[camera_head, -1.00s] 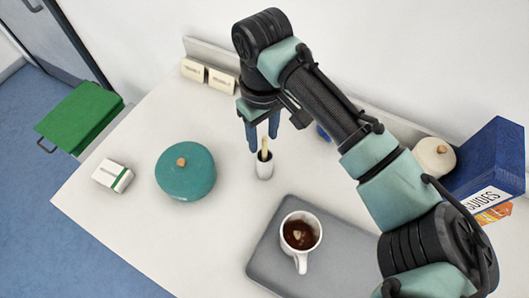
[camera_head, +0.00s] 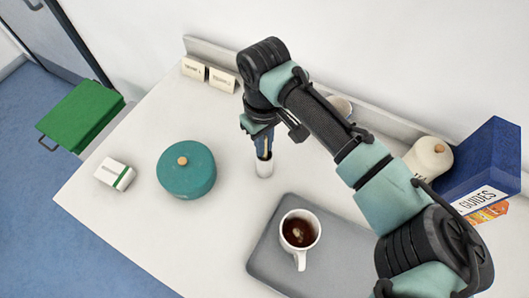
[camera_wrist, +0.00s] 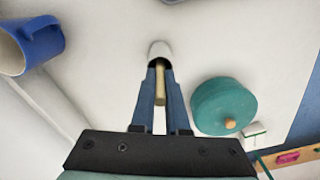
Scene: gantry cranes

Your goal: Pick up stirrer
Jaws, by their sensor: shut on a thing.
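The stirrer (camera_wrist: 160,84) is a thin tan stick standing in a small white cup (camera_head: 264,168) on the white table. My gripper (camera_head: 264,154) is right above the cup, pointing down, with its blue fingers around the stirrer's upper part. In the wrist view my gripper (camera_wrist: 160,92) has the stirrer between its two fingers, and the stirrer's far end goes into the dark mouth of the white cup (camera_wrist: 160,50). The gripper is shut on the stirrer. The stirrer's lower end is hidden inside the cup.
A teal round lidded pot (camera_head: 186,170) stands left of the cup. A white mug of brown drink (camera_head: 300,230) stands on a grey tray (camera_head: 345,262) in front. A blue mug (camera_wrist: 32,45) is near the back. A blue box (camera_head: 478,165) stands at right. Table at front left is clear.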

